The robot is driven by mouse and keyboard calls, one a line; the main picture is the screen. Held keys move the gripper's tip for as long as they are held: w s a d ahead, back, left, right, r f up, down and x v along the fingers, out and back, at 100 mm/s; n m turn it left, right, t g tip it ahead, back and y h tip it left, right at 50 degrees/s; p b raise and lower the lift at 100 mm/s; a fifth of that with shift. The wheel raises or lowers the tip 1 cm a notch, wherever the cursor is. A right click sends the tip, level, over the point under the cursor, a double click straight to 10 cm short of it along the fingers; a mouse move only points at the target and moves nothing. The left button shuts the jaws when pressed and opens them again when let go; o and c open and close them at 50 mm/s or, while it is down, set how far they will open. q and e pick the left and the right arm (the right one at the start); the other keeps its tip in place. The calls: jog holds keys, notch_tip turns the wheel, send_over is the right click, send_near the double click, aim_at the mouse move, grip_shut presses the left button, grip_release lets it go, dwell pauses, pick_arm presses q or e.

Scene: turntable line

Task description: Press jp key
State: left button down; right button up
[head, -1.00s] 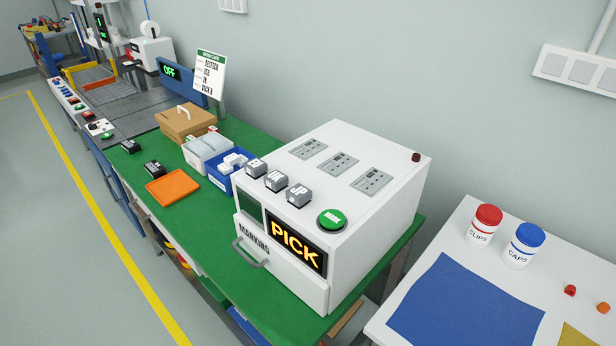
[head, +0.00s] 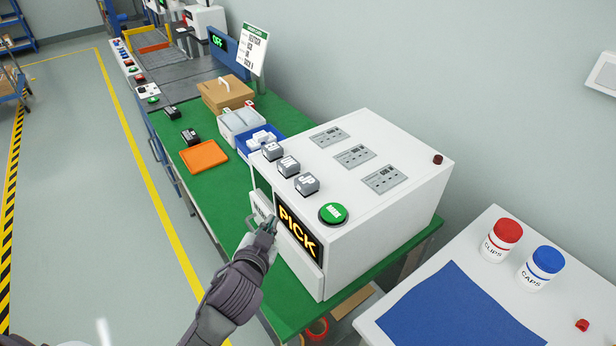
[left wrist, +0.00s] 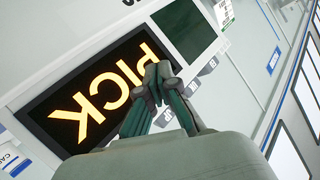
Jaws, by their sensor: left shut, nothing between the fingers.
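The JP key (head: 307,184) is a grey block key with white letters on the top front edge of the white marking machine (head: 385,150). It is the nearest of three such keys, beside a round green button (head: 333,213). The machine's front display (head: 298,233) reads PICK in yellow, and it also fills much of the left wrist view (left wrist: 95,95). My left gripper (head: 270,222) is shut and empty, in front of the machine's front face, lower than the JP key and apart from it. Its closed fingertips (left wrist: 160,75) overlap the display in the left wrist view. My right gripper is not in view.
Two more grey keys (head: 289,166) (head: 272,151) stand left of JP. An orange tray (head: 204,157) and a blue bin (head: 248,146) sit on the green bench. A white table with red-lidded (head: 501,240) and blue-lidded (head: 540,268) jars is at the right.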

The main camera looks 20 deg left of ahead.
pick_arm(q)
jog(key=w+d+r+m+t+h, duration=0.2)
jog(key=d+r+m+t+h, duration=0.2)
jog(key=r, duration=0.6)
jog(key=w+d+r+m+t+h, duration=0.3)
jog(key=r+m+h, duration=0.1)
jog(key=r, duration=0.5)
jog(key=s+d+r+m+g+h+p, duration=0.1)
jog(key=s+d+r+m+g+h, duration=0.1)
jog(key=d+m+g+h, duration=0.65)
jog(key=s+d+r+m+g+h, duration=0.15)
jog(key=d+m+g, duration=0.35)
jog(key=m, duration=0.8)
jog(key=w+a+f+y, duration=0.1)
jog(key=w+a+y, duration=0.2)
jog(key=a+y, duration=0.3)
jog(key=w+a+f+n+y, duration=0.1)
jog(key=w+a+y, duration=0.3)
jog(key=a, duration=0.5)
jog(key=shift+f+y, duration=0.25)
jog(key=shift+y, duration=0.85)
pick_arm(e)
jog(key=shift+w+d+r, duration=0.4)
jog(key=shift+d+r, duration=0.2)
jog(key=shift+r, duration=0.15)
